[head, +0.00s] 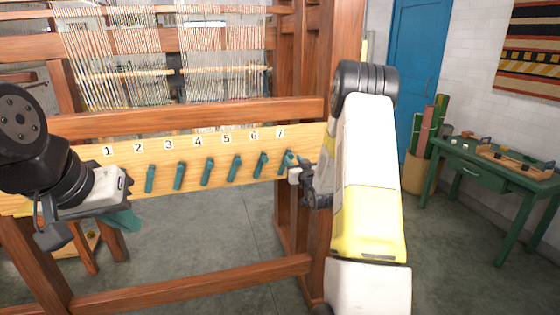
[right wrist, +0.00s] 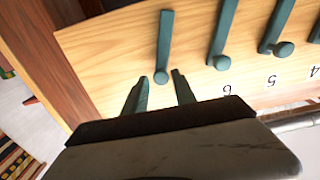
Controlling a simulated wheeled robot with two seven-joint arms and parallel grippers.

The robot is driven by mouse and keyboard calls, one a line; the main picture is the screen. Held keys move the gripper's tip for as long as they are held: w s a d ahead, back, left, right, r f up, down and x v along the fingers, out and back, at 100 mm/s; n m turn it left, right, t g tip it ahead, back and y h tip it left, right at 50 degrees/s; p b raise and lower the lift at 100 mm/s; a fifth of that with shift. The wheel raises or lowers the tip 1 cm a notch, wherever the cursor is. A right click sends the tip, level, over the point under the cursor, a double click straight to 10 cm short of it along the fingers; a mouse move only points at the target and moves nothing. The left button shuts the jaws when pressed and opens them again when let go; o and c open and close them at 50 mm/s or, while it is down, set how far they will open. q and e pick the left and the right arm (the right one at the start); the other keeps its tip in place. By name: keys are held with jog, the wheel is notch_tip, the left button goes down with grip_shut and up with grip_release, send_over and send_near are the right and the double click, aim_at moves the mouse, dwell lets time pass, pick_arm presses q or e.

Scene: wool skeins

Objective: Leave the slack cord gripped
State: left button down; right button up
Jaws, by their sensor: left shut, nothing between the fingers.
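Several teal levers hang on a pale wooden board (head: 75,160) numbered 1 to 7. The lever under 7 (head: 287,158) is at the right end; it also shows in the right wrist view (right wrist: 164,40), its round knob near my fingertips. My right gripper (right wrist: 160,90) is open, one finger to each side of that knob, with nothing visibly clamped. In the head view my right gripper (head: 300,176) is by that lever's lower end. My left gripper (head: 122,221) is shut and empty below the board's left end; its wrist hides the area under 1. I cannot make out a slack cord.
A wooden loom frame (head: 200,112) with pale hanging threads (head: 222,60) stands behind the board. A green side table (head: 480,165) with small items is at right, beside a bin of rolls (head: 417,172). The grey floor between is clear.

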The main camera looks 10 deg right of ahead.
jog(key=s, duration=0.6)
jog(key=shift+s+d, duration=0.2)
jog(key=shift+s, duration=0.1)
jog(key=s+a+r+g, duration=0.5)
jog(key=s+r, duration=0.2)
jog(key=r, duration=0.3)
jog(key=s+a+r+g, duration=0.1)
jog(key=s+a+g, duration=0.2)
jog(key=s, duration=1.1)
jog(key=s+a+r+g+y, duration=0.1)
jog(key=s+a, duration=0.5)
jog(key=s, duration=0.8)
jog(key=r+g, duration=0.1)
jog(key=g, duration=0.1)
jog(key=shift+s+g+y, duration=0.2)
jog(key=shift+g+y, duration=0.1)
jog(key=shift+g, duration=0.1)
jog(key=shift+a, duration=0.1)
